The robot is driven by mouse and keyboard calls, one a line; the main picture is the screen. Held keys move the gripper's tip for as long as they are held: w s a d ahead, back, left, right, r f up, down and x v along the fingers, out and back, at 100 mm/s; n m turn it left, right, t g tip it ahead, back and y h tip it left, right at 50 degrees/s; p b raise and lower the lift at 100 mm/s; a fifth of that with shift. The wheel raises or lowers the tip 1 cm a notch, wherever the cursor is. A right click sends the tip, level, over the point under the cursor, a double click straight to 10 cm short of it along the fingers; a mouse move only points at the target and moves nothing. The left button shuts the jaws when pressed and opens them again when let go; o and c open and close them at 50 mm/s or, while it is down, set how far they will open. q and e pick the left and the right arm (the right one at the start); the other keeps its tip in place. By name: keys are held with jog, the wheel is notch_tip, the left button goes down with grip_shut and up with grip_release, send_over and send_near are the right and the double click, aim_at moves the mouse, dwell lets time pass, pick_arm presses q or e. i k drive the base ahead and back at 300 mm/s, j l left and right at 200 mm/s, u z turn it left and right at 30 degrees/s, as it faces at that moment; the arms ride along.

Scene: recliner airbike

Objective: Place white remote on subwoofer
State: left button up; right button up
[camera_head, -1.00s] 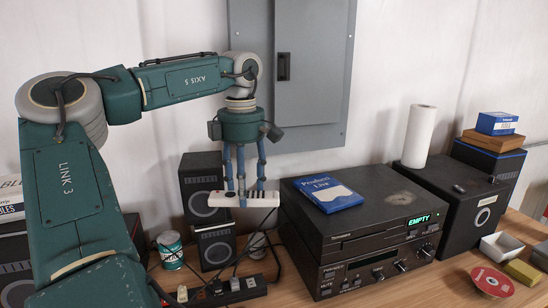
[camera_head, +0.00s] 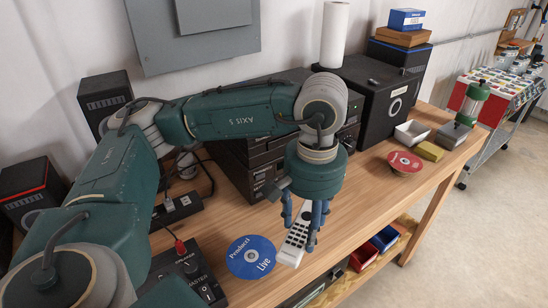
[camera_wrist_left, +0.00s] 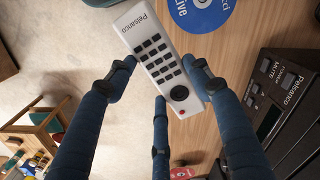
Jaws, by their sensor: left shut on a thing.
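The white remote (camera_head: 296,236) has dark buttons and is held by my left gripper (camera_head: 305,232) near the front edge of the wooden workbench. In the left wrist view the remote (camera_wrist_left: 153,50) lies between my blue fingers (camera_wrist_left: 165,80), its lower end between the fingertips. A large black box speaker (camera_head: 400,98), which looks like the subwoofer, stands at the back of the bench, beyond and to the right of the gripper. My right gripper is not in view.
My left arm partly hides the black stereo stack (camera_head: 240,165) beside the speaker. A blue disc (camera_head: 251,257) lies left of the remote. A red disc (camera_head: 404,162), a white tray (camera_head: 411,133) and a yellow block (camera_head: 430,151) lie right. A black power strip (camera_head: 180,207) lies left.

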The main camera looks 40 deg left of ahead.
aim_at(364, 66)
jog(key=i+l+u, duration=0.1)
jog(key=i+l, duration=0.2)
jog(key=i+l+u, duration=0.1)
jog(key=i+l, duration=0.15)
jog(key=i+l+u, duration=0.1)
jog(key=i+l, duration=0.2)
jog(key=i+l+u, duration=0.1)
jog(key=i+l, duration=0.15)
jog(key=l, duration=0.2)
jog(key=i+l, duration=0.2)
jog(key=l, duration=0.15)
jog(key=i+l+u, duration=0.25)
jog(key=i+l, duration=0.25)
jog(key=l, duration=0.3)
jog(key=i+l+u, duration=0.1)
jog(key=l, duration=0.3)
jog(key=i, duration=0.1)
